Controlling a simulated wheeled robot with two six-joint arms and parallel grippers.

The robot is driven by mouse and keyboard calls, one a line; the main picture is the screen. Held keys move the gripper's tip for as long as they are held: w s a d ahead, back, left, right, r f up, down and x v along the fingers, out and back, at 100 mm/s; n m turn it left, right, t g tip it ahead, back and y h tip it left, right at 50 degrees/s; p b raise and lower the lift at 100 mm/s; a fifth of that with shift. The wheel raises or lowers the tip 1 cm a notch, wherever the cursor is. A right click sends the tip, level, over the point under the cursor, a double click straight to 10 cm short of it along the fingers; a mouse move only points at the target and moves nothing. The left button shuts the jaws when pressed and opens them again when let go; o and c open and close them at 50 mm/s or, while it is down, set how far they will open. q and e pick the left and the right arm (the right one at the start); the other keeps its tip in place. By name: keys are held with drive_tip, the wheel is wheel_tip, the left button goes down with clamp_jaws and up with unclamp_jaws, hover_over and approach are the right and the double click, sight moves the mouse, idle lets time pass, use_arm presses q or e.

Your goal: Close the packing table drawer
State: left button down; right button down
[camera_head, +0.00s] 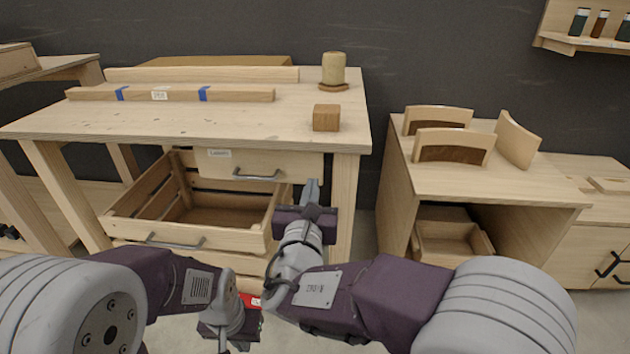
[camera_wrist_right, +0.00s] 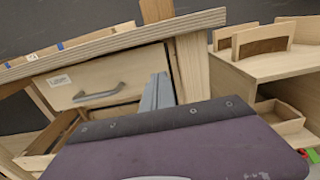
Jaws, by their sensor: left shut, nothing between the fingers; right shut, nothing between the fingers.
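The packing table (camera_head: 120,118) stands at the left with a drawer (camera_head: 220,165) under its top. The drawer has a paper label and a dark bar handle (camera_head: 256,175). Its front also shows in the right wrist view (camera_wrist_right: 75,95), close under the tabletop edge; I cannot tell if it sits fully flush. My right gripper (camera_head: 312,188) is shut and empty near the drawer front's right end, right of the handle; contact is unclear. Its fingers show in the wrist view (camera_wrist_right: 157,92). My left gripper (camera_head: 226,338) is shut and empty, low at the bottom of the head view.
A slatted wooden box (camera_head: 125,228) with its own handle juts out below the drawer. A cylinder (camera_head: 333,70), a wooden cube (camera_head: 326,118) and a taped strip (camera_head: 235,95) lie on the table. A cabinet (camera_head: 450,180) with curved chair pieces stands right.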

drive_tip(key=s+p, duration=0.2)
drive_tip(key=s, duration=0.5)
drive_tip(key=shift+s+a, duration=0.2)
drive_tip(key=shift+s, duration=0.15)
drive_tip(key=shift+d+f, duration=0.1)
